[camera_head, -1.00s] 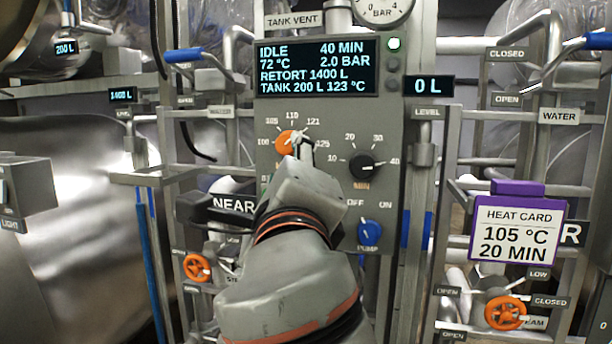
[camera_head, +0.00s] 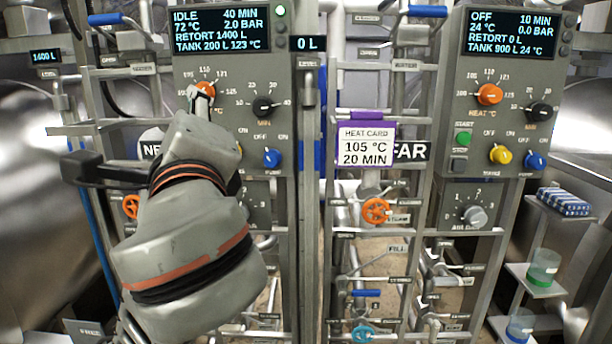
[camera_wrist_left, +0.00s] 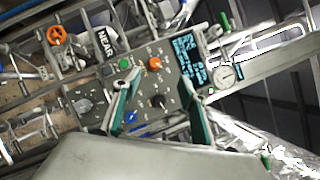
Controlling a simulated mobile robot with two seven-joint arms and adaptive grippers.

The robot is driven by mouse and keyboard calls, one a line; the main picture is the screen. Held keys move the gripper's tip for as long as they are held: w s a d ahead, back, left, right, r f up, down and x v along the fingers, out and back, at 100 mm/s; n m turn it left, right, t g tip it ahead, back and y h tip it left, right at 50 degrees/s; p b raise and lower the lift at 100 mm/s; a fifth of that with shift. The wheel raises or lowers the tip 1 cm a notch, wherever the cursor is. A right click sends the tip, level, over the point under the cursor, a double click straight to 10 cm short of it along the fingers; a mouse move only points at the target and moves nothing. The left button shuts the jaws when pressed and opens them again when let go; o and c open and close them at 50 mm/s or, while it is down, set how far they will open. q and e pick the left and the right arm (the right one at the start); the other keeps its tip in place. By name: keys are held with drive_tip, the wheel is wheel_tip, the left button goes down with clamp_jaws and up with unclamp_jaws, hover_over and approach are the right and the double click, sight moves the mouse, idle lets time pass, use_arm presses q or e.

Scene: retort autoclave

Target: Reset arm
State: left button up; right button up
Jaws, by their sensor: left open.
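My left gripper (camera_head: 203,94) comes in from the left in front of the near control panel (camera_head: 180,75). Its tips overlap the lower edge of the orange heat knob (camera_head: 206,87). In the left wrist view my gripper (camera_wrist_left: 161,84) is open and empty, its green-padded fingers spread. There the orange knob (camera_wrist_left: 154,63) lies beyond the tips, outside the fingers. The black minutes knob (camera_wrist_left: 158,101) shows in the gap between them. The near display (camera_head: 220,30) reads IDLE, 40 MIN, 72 °C, 2.0 BAR. My right gripper is not in view.
A heat card (camera_head: 367,146) reading 105 °C, 20 MIN hangs between the panels. The far panel display (camera_head: 510,33) reads OFF. Pipes and orange valve wheels (camera_head: 376,211) crowd the middle. A shelf with a green-based cup (camera_head: 543,267) stands at right.

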use_arm(q)
drive_tip(key=w+a+f+n+g+y, duration=0.15)
drive_tip(key=a+y, duration=0.25)
drive_tip(key=a, duration=0.7)
drive_tip(key=w+a+f+g+y, duration=0.15)
drive_tip(key=a+y, duration=0.35)
drive_tip(key=a, duration=0.6)
drive_tip(key=w+d+f+h, duration=0.1)
drive_tip(key=w+f+h, duration=0.25)
drive_tip(key=f, duration=0.75)
drive_tip(key=w+d+f+g+h, duration=0.1)
drive_tip(key=w+d+f+h, duration=0.2)
drive_tip(key=f, duration=0.8)
drive_tip(key=w+f+h, duration=0.3)
drive_tip(key=f+h, duration=0.2)
drive_tip(key=f, duration=0.7)
drive_tip(key=s+d+f+n+g+h, duration=0.15)
drive_tip(key=s+f, duration=0.25)
drive_tip(key=f, duration=0.6)
drive_tip(key=s+f+n+g+h, duration=0.1)
drive_tip(key=s+f+h, duration=0.25)
drive_tip(key=f, duration=0.65)
drive_tip(key=s+f+n+g+h, duration=0.25)
drive_tip(key=s+f+n, duration=0.35)
drive_tip(key=s+f, duration=1.1)
drive_tip(key=s+d+r+n, duration=0.2)
drive_tip(key=d+n, duration=0.3)
drive_tip(key=d, duration=0.7)
drive_tip(key=shift+r+t, duration=0.25)
drive_tip(key=shift+t, duration=0.15)
